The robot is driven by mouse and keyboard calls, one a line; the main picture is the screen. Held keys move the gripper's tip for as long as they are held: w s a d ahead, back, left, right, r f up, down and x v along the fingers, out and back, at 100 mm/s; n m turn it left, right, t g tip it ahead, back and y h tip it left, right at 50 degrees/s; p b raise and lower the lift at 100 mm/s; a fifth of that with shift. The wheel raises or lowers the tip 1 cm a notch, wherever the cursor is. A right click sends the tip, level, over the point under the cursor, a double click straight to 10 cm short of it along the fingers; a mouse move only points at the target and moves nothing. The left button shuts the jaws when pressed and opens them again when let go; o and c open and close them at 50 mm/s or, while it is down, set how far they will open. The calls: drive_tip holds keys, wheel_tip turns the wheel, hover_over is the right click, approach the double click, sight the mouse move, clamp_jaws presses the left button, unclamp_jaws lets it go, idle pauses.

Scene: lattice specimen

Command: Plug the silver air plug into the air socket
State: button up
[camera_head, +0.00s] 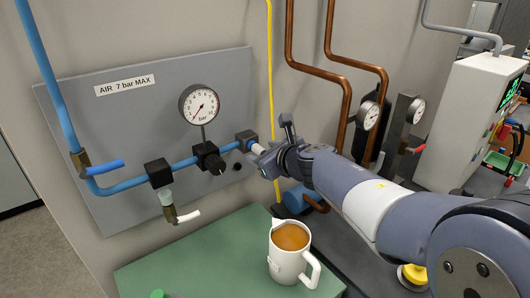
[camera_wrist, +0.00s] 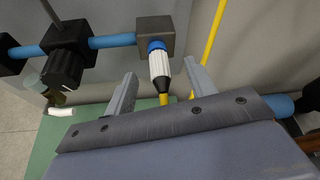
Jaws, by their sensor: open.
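The air socket is a dark block at the right end of the blue pipe, seen in the head view (camera_head: 246,139) and in the wrist view (camera_wrist: 155,30). The silver air plug (camera_wrist: 161,70) has a pale ribbed body, a blue ring and a black tapered tail. In the wrist view its blue ring end meets the block's front; how deep it sits I cannot tell. My gripper (camera_wrist: 160,70) is open, with one finger on each side of the plug and visible gaps. In the head view my gripper (camera_head: 262,161) hides most of the plug.
The grey panel carries a gauge (camera_head: 199,104), a black regulator (camera_head: 208,157) and blue pipes. A mug (camera_head: 291,253) stands on the green surface below my arm. Copper pipes (camera_head: 338,75) rise behind the arm. A yellow line (camera_head: 270,70) runs down the wall right of the socket.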

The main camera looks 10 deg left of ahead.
drive_tip(key=shift+o, duration=1.4)
drive_tip(key=shift+p+v, duration=0.45)
drive_tip(key=shift+v, duration=2.1)
drive_tip(key=v, duration=1)
drive_tip(key=shift+s+d+r+p, duration=0.15)
drive_tip(key=shift+s+d+p, duration=0.1)
drive_tip(key=shift+s+p, duration=0.05)
drive_tip(key=shift+c, duration=0.5)
